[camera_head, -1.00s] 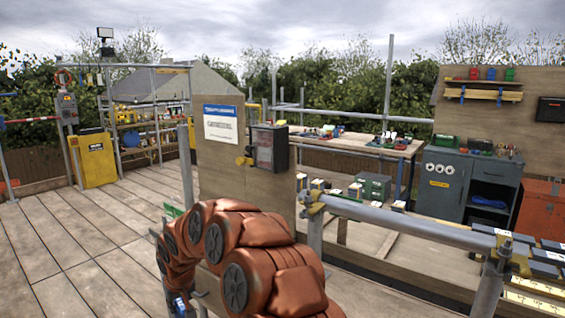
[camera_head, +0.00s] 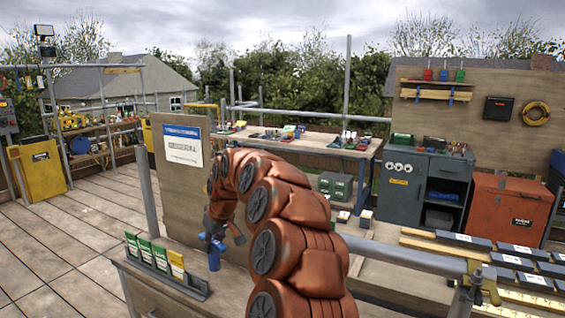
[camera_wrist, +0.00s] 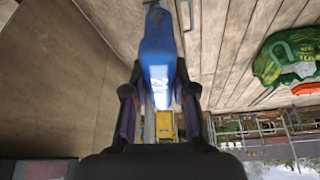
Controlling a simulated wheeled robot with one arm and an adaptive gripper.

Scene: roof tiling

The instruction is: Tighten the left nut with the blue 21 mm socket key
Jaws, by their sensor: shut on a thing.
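My gripper (camera_head: 215,238) hangs at the end of my orange-brown arm, left of the picture's middle in the head view. It is shut on the blue socket key (camera_head: 214,260), which points downward beside the upright board. In the wrist view the key's blue body (camera_wrist: 158,48) sits between both fingers (camera_wrist: 160,100) and carries a white number that looks like 21. The key's far end runs to the top of that picture, and its socket is not clear. I cannot make out the left nut in either view.
A rack of green and yellow cards (camera_head: 178,264) stands on a bench left of my gripper. A scaffold rail (camera_head: 405,256) runs at right. Behind are a tool table (camera_head: 335,148), a grey cabinet (camera_head: 397,205) and an orange chest (camera_head: 508,212). Open decking (camera_head: 50,240) lies at left.

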